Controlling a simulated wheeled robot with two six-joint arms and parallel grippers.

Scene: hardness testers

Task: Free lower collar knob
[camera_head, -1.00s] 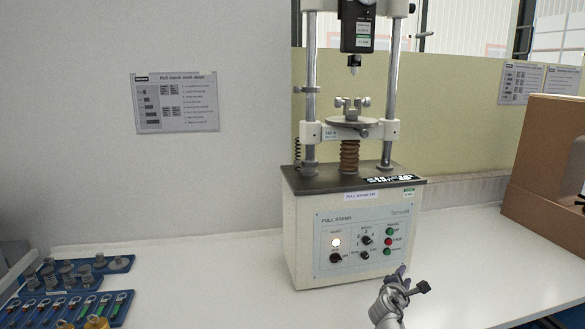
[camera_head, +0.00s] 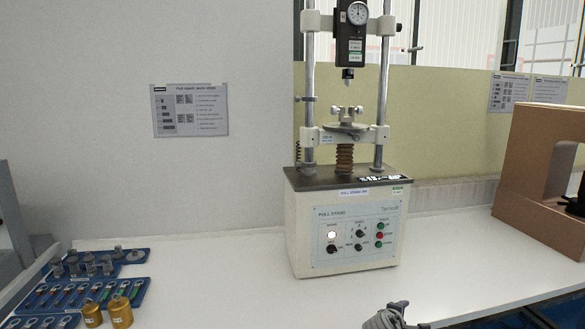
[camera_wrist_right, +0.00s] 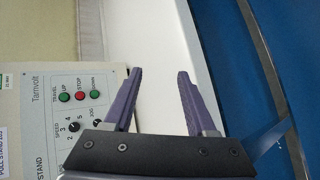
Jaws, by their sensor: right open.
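The pull stand (camera_head: 345,225) stands on the white bench, with two upright steel columns. A small collar (camera_head: 306,99) with a side stub sits on the left column above the lower crosshead (camera_head: 328,138). Which part is the lower collar knob I cannot tell for certain. My right gripper (camera_head: 395,313) is at the bottom edge of the head view, low in front of the stand and well apart from the collar. In the right wrist view its two purple fingers (camera_wrist_right: 160,75) are spread with nothing between them, beside the stand's control panel (camera_wrist_right: 60,115). My left gripper is not in view.
Blue trays (camera_head: 140,286) with fittings and two brass weights (camera_head: 120,312) lie at the front left. A brown box-like housing (camera_head: 535,205) stands at the right. A dial gauge (camera_head: 357,14) hangs above the stand's plate. The bench right of the stand is clear.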

